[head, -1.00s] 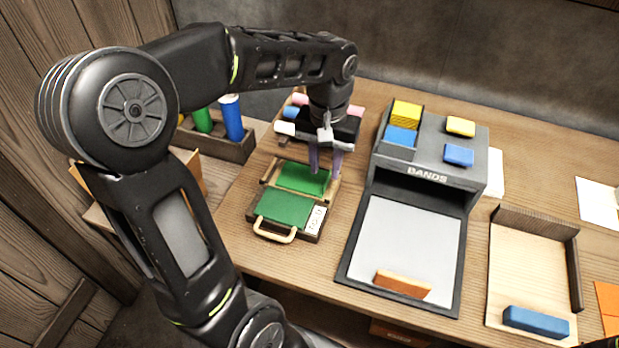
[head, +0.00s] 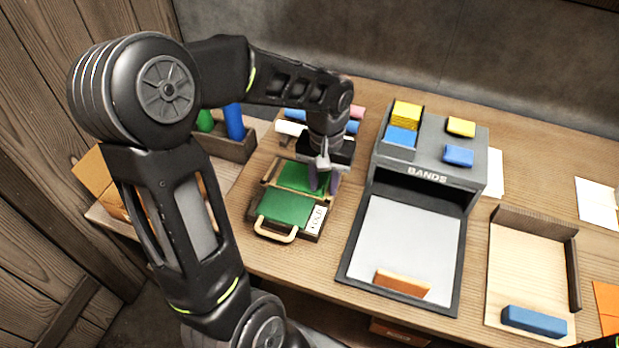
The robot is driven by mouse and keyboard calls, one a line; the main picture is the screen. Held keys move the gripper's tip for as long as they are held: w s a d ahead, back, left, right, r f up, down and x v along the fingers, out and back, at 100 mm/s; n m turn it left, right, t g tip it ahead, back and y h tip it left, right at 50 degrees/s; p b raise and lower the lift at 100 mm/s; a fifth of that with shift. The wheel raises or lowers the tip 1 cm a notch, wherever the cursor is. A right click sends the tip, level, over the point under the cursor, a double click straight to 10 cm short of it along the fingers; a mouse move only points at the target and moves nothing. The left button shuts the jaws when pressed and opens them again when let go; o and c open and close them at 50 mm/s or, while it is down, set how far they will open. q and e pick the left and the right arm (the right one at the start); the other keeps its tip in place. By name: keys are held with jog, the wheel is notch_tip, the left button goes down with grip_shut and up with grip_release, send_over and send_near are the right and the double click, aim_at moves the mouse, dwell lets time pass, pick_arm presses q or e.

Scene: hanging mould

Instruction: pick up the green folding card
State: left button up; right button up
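A green panel (head: 286,207) lies in the front part of a small wooden frame with a pale looped handle. A second green panel (head: 297,177) lies just behind it in the same frame. I cannot tell whether the two are halves of one folding card. My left gripper (head: 324,190) points down at the right end of the rear panel. Its two fingers look apart, with a gap between them. I cannot tell whether they touch the panel. My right gripper is not in view.
The wooden frame has a white printed label (head: 316,219) at its right. To its right stands a grey stand marked BANDS (head: 428,174) with yellow and blue blocks on top. Coloured rolls (head: 291,128) lie behind the gripper. A wooden tray (head: 527,265) stands further right.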

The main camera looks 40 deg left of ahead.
pick_arm(q)
jog(key=shift+c, duration=0.4)
grip_shut()
dwell(0.4)
